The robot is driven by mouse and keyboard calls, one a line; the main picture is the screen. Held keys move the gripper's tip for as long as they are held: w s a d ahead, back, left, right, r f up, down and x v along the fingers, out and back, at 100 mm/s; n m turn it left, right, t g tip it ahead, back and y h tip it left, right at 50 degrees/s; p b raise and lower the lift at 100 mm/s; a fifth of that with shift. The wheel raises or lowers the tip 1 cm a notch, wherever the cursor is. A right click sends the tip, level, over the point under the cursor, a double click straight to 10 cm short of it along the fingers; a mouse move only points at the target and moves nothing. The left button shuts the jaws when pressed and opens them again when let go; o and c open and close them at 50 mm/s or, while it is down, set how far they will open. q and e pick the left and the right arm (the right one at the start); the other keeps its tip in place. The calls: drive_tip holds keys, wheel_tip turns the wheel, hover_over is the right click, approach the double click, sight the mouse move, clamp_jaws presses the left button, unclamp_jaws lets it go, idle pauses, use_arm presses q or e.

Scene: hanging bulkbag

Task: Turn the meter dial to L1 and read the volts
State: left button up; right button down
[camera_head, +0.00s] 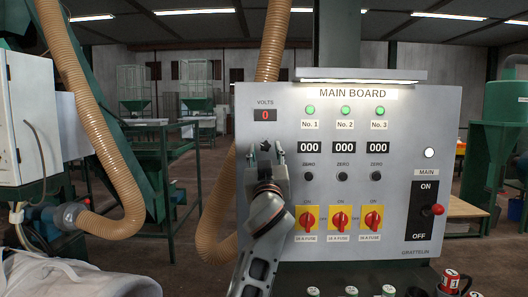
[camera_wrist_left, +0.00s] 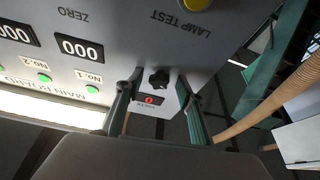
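The main board (camera_head: 400,120) is a grey panel. At its upper left, a small VOLTS display (camera_head: 265,115) shows a red 0; it also appears upside down in the left wrist view (camera_wrist_left: 150,100). Below the display is the black meter dial (camera_wrist_left: 159,77), partly hidden by my left gripper in the head view. Its pointer setting and position labels cannot be read. My left gripper (camera_head: 265,152) is open in front of the dial, with one finger on each side of it in the left wrist view (camera_wrist_left: 159,74). Contact is not clear. My right gripper is not in view.
The panel has green lamps (camera_head: 345,109), 000 counters (camera_head: 342,148), red-yellow switches (camera_head: 340,219) and a MAIN lever with red knob (camera_head: 437,209). A ribbed tan hose (camera_head: 100,130) hangs at left. Bottles and cylinders (camera_head: 388,291) stand below the panel.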

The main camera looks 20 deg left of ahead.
use_arm(q)
clamp_jaws()
drive_tip(key=shift+r+m+p, duration=0.15)
drive_tip(key=shift+m+p, duration=0.15)
drive_tip(key=shift+p, duration=0.2)
drive_tip(key=m+h+p, duration=0.1)
drive_tip(key=m+p, duration=0.1)
drive_tip(key=m+h+p, duration=0.1)
drive_tip(key=m+p, duration=0.1)
drive_tip(key=p, duration=0.1)
drive_tip(key=m+h+p, duration=0.2)
drive_tip(key=m+p, duration=0.1)
drive_tip(key=shift+s+a+r+t, duration=0.1)
drive_tip(key=shift+a+t, duration=0.15)
drive_tip(key=shift+t, duration=0.15)
drive_tip(key=shift+m+p, duration=0.5)
drive_tip(key=shift+p, duration=0.05)
drive_tip(key=shift+m+h+p, duration=0.35)
drive_tip(key=shift+m+h, duration=0.45)
drive_tip(key=shift+m, duration=0.5)
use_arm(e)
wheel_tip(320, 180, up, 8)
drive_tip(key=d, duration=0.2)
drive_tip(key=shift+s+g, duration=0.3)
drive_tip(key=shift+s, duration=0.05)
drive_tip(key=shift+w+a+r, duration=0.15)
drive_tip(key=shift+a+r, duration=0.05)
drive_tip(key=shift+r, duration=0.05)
